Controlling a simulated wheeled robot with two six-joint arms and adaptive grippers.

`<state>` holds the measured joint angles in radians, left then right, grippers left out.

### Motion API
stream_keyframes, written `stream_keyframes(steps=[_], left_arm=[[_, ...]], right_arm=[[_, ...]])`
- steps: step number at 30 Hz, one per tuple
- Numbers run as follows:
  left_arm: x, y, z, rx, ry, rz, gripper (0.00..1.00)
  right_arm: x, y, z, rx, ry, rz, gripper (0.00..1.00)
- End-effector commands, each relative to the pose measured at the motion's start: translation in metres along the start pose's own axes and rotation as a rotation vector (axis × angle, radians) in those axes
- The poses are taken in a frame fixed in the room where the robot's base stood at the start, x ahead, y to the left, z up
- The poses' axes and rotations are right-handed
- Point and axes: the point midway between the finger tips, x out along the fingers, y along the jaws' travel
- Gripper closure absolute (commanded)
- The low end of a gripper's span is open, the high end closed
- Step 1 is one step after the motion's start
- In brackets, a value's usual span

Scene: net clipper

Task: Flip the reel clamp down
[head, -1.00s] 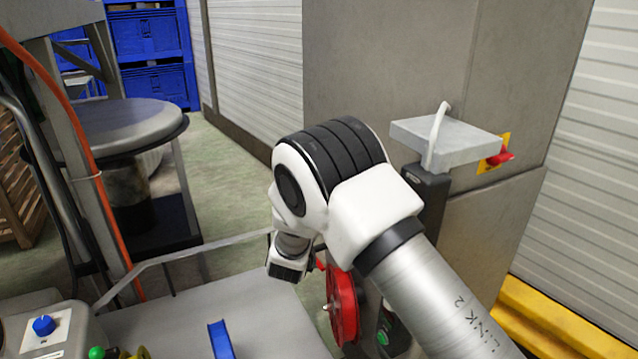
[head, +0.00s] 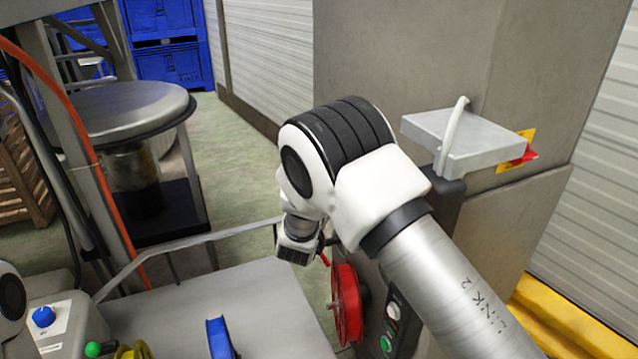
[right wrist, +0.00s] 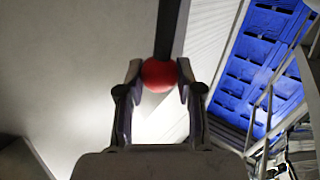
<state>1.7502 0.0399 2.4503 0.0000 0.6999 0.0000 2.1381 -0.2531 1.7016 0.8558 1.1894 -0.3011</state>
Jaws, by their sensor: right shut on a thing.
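A round red knob (right wrist: 159,75) sits on the end of a dark lever (right wrist: 170,28) in the right wrist view. My right gripper (right wrist: 157,80) has one finger on each side of the knob and is shut on it. In the head view my right wrist hangs above and left of a red reel (head: 347,305) at the side of the table. A small red piece (head: 324,259) shows just beside the wrist; its joint to the rest is hidden. My right fingertips are hidden there by the wrist. My left gripper is out of view.
A steel table (head: 270,335) with a raised rail (head: 200,240) lies in front. A box with a blue knob (head: 43,317) stands at left, a blue spool (head: 220,338) near the front. A button panel (head: 391,312) is right of the reel. A steel cabinet (head: 400,60) stands behind.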

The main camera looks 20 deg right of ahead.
Motion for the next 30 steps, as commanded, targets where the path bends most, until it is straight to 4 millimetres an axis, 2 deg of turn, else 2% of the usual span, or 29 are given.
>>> stream_keyframes(steps=[6, 11, 14, 23, 24, 26, 30], left_arm=[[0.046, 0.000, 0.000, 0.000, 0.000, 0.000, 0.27], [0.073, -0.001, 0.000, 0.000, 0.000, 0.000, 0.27], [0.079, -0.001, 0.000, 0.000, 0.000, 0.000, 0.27], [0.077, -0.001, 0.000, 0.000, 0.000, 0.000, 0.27], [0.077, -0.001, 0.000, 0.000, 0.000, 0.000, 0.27], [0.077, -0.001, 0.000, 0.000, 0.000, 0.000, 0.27], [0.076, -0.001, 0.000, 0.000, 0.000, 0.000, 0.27]], right_arm=[[-0.021, 0.013, 0.021, 0.058, 0.085, 0.010, 1.00], [-0.039, 0.026, 0.027, 0.112, 0.160, 0.017, 1.00], [-0.045, 0.030, 0.026, 0.131, 0.185, 0.018, 1.00], [-0.046, 0.032, 0.022, 0.136, 0.191, 0.019, 1.00], [-0.046, 0.032, 0.022, 0.136, 0.190, 0.019, 0.61], [-0.046, 0.032, 0.022, 0.136, 0.191, 0.019, 0.40], [-0.046, 0.031, 0.021, 0.137, 0.194, 0.018, 0.39]])
